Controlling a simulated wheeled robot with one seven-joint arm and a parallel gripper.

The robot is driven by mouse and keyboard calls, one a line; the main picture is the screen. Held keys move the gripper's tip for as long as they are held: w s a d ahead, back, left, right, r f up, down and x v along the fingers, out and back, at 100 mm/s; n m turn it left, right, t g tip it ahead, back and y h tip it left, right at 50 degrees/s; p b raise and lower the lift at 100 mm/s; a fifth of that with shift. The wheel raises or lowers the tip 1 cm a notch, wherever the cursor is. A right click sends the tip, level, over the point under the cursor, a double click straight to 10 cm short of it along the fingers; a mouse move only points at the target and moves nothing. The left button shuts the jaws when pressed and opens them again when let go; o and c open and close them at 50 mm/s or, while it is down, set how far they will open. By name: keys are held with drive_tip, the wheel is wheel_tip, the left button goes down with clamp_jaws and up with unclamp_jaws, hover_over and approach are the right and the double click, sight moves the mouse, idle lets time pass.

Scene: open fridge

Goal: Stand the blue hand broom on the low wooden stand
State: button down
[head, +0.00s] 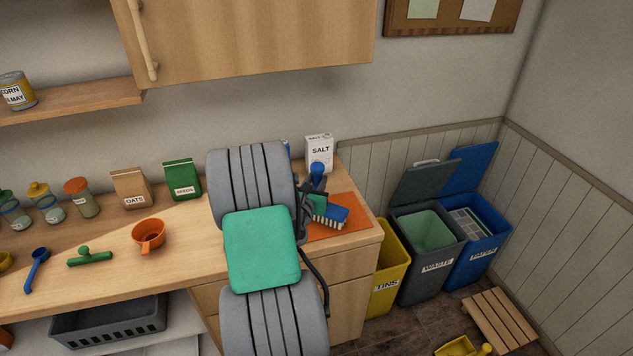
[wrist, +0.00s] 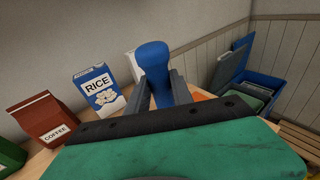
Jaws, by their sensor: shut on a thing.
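The blue hand broom (head: 337,214) is at the right end of the counter, over an orange mat (head: 350,205). Its blue handle points up and its pale bristles face down; I cannot tell whether they touch the mat. My gripper (head: 312,190) is shut on the handle, partly hidden behind my arm. In the wrist view the handle (wrist: 153,58) rises between the two fingers of the gripper (wrist: 160,95). The low wooden stand (head: 500,318) is a slatted platform on the floor at the lower right, with its top clear. Its slats also show at the wrist view's right edge.
A salt box (head: 319,152) stands close behind the broom. A yellow dustpan (head: 460,346) lies by the stand. A rice box (wrist: 98,90) is left of the gripper.

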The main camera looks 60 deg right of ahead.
drive_tip(key=shift+f, duration=0.2)
drive_tip(key=c, duration=1.1)
unclamp_jaws()
drive_tip(key=shift+r, duration=0.1)
